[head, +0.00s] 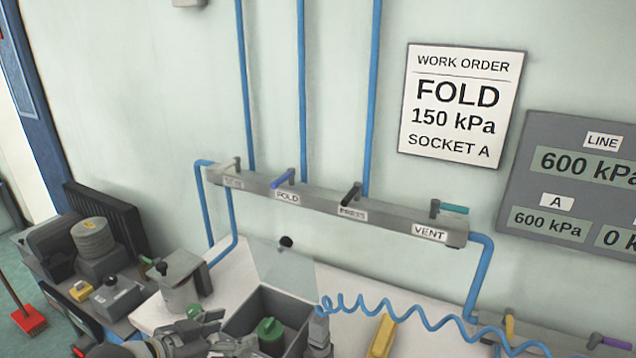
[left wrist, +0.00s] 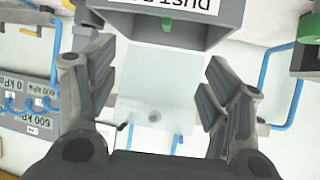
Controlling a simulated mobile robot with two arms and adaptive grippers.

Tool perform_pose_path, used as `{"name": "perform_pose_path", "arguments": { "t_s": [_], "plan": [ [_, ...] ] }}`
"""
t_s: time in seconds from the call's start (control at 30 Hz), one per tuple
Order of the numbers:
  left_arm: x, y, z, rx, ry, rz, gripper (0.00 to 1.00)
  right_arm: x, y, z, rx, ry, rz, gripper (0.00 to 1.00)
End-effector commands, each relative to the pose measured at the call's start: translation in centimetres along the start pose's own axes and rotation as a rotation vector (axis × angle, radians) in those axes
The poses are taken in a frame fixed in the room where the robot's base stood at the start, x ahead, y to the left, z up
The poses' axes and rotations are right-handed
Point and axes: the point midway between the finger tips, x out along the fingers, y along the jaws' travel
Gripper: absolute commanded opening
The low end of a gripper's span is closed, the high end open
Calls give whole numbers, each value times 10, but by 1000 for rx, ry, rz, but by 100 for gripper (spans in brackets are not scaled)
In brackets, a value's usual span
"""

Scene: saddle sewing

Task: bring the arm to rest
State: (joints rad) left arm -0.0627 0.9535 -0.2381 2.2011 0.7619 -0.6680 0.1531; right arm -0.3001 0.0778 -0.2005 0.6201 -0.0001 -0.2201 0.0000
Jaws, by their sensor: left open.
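My left gripper (head: 232,336) is at the bottom of the head view, just left of a grey box (head: 293,318). In the left wrist view its two fingers (left wrist: 158,62) are spread apart with nothing between them. The box's clear lid (head: 284,268) stands raised, with a black knob (head: 286,241) at its top. A green-topped thing (head: 270,333) is inside the box. In the left wrist view the box (left wrist: 237,30) with an upside-down label is beyond the fingertips. My right gripper is not in view.
A wall manifold (head: 330,205) with several levers and blue pipes runs above the white bench (head: 235,275). A coiled blue hose (head: 420,318) and a yellow block (head: 381,336) lie right of the box. A grey canister (head: 181,282) stands left. A work order sign (head: 460,105) hangs above.

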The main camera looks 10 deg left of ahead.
Motion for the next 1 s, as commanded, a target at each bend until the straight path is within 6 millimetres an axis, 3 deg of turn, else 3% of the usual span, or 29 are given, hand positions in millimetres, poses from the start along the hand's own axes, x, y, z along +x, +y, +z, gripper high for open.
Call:
{"name": "perform_pose_path", "arguments": {
  "t_s": [0.27,0.5,0.8,1.0],
  "plan": [
    [-2,66,92,-52,-232,-57,73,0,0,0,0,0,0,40],
    [-38,102,161,-149,-478,-167,73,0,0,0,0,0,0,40],
    [-94,135,217,-294,-742,-265,73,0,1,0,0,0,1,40],
    [-54,128,260,-285,-763,-259,73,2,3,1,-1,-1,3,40]
  ]
}}
